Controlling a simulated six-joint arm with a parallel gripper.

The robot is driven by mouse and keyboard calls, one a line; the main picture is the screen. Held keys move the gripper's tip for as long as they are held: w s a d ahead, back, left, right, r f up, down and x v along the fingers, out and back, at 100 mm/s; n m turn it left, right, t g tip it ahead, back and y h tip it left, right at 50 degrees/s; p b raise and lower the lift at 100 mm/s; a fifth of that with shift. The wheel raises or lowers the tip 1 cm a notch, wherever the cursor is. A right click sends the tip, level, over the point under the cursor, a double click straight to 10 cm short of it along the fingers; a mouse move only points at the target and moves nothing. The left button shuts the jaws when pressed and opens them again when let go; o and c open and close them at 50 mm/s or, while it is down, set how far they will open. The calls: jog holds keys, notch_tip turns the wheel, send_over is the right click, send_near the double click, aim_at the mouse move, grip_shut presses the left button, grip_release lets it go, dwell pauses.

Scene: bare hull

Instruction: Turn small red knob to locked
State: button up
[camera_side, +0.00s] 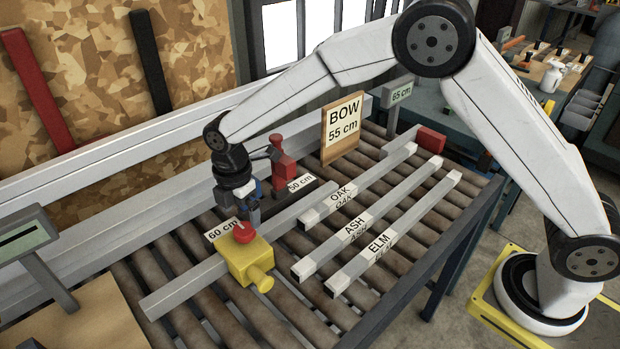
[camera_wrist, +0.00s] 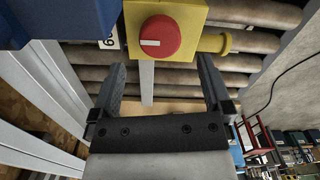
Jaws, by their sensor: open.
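The small red knob (camera_side: 243,232) sits on top of a yellow block (camera_side: 250,262) mounted on a grey rail (camera_side: 190,287). In the wrist view the red knob (camera_wrist: 160,37) is round with a white line that points left, and the yellow block (camera_wrist: 193,14) is around it. My gripper (camera_side: 252,215) is directly above and just behind the knob in the side view. In the wrist view the two dark fingers of my gripper (camera_wrist: 160,75) are spread apart with nothing between them. No locked mark is readable.
A yellow side knob (camera_side: 262,281) sticks out of the block. A red clamp (camera_side: 283,165) stands behind my gripper near the 50 cm label. Bars marked OAK, ASH and ELM (camera_side: 393,228) lie on the rollers to the right. A BOW 55 cm sign (camera_side: 343,128) stands at the back.

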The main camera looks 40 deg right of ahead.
aim_at(244, 229)
jog(key=shift+f, duration=2.45)
jog(key=c, duration=1.2)
